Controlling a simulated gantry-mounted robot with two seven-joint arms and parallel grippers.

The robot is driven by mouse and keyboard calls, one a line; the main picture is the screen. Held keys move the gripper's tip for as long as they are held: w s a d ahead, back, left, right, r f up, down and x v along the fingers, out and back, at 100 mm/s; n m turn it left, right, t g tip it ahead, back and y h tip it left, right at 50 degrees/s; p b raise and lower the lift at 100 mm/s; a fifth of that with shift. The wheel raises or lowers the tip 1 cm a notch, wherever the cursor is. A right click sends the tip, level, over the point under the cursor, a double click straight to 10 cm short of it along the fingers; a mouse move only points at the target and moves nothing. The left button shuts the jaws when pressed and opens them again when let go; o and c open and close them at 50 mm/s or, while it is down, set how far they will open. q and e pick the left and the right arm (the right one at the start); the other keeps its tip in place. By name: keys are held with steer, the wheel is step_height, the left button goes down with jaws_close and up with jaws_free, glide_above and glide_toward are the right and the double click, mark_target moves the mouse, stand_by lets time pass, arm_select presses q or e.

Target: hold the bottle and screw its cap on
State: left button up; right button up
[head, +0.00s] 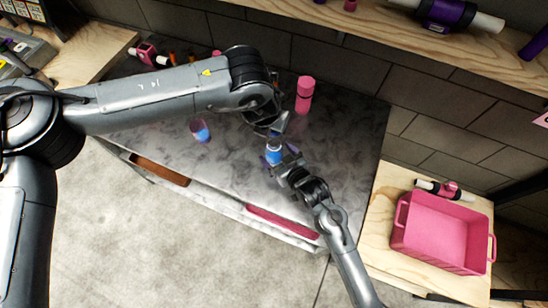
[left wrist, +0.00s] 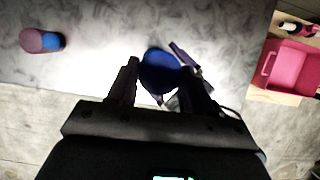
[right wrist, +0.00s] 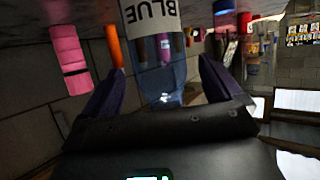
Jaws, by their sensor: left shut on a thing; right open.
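A clear, bluish bottle with a white "BLUE" label (right wrist: 152,15) stands between the fingers of my right gripper (right wrist: 160,100), which is open around it. In the head view the right gripper (head: 283,160) reaches in from below right. My left gripper (head: 277,130) is just above it, coming down from the left arm. In the left wrist view a dark blue round cap (left wrist: 160,72) sits between the left fingers (left wrist: 158,85), which are shut on it. In the head view the bottle (head: 273,150) shows only as a small blue patch. I cannot tell whether the cap touches the bottle's neck.
A pink bottle (head: 305,95) stands behind the grippers on the grey marbled worktop (head: 335,150). A small pink and blue object (head: 200,131) is left of them. A pink crate (head: 440,232) is on the wooden table at right. A wooden shelf (head: 400,30) runs along the back.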

steer(key=shift+x, duration=2)
steer(key=c, duration=1.5)
arm_select(q)
glide_above(274, 140)
steer(key=s, duration=0.1)
steer(key=shift+a+f, duration=0.15)
steer(key=shift+f, duration=2.35)
steer(key=shift+s+f, duration=0.1)
steer(key=shift+f, duration=0.75)
steer(key=shift+f, duration=0.3)
steer(key=shift+f, duration=0.2)
